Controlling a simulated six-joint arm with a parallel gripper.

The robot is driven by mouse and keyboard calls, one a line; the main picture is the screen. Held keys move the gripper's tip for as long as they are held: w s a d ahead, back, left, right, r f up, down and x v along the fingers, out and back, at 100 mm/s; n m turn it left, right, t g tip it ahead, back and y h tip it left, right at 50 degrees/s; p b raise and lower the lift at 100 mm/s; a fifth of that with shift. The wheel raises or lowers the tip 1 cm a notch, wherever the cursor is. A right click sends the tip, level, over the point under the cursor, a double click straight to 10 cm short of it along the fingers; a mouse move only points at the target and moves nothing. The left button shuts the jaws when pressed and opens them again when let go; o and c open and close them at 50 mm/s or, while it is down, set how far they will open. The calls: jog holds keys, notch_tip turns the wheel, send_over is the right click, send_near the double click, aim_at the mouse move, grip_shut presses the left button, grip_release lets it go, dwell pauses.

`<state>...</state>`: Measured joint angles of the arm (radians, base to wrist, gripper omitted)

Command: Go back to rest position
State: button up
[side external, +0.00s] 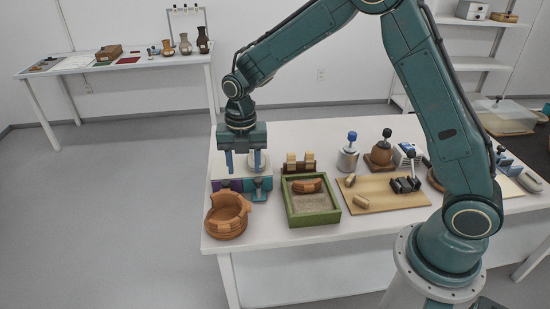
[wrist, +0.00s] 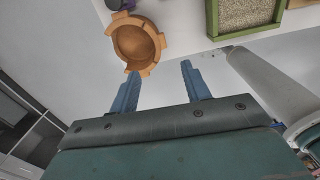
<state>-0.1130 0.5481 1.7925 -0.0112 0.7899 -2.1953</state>
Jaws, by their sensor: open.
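My gripper (side external: 242,165) is open and empty, pointing down above the left part of the white table. Its two blue fingers also show apart in the wrist view (wrist: 159,72), with nothing between them. A broken terracotta pot (side external: 228,217) with a jagged rim stands at the table's front left corner, apart from the fingers. The pot also shows at the upper left of the wrist view (wrist: 137,43). A curved terracotta sherd (side external: 307,186) lies in the green-framed sand tray (side external: 316,219), right of my gripper. The tray's edge shows at the top of the wrist view (wrist: 250,34).
Small teal and purple fixtures (side external: 258,189) stand below and behind the fingers. A tan board (side external: 381,201) with small parts lies right of the tray. Jars (side external: 348,160) stand behind it. A side table (side external: 133,62) with vases is at the back left.

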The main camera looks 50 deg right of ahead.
jog(key=s+d+r+m+t, duration=0.3)
jog(key=s+r+m, duration=1)
jog(key=r, duration=0.3)
jog(key=s+d+r+m+t, duration=0.2)
jog(key=s+m, duration=1.1)
jog(key=s, duration=0.2)
jog(key=shift+d+r+m, duration=0.2)
jog(key=shift+m, duration=0.1)
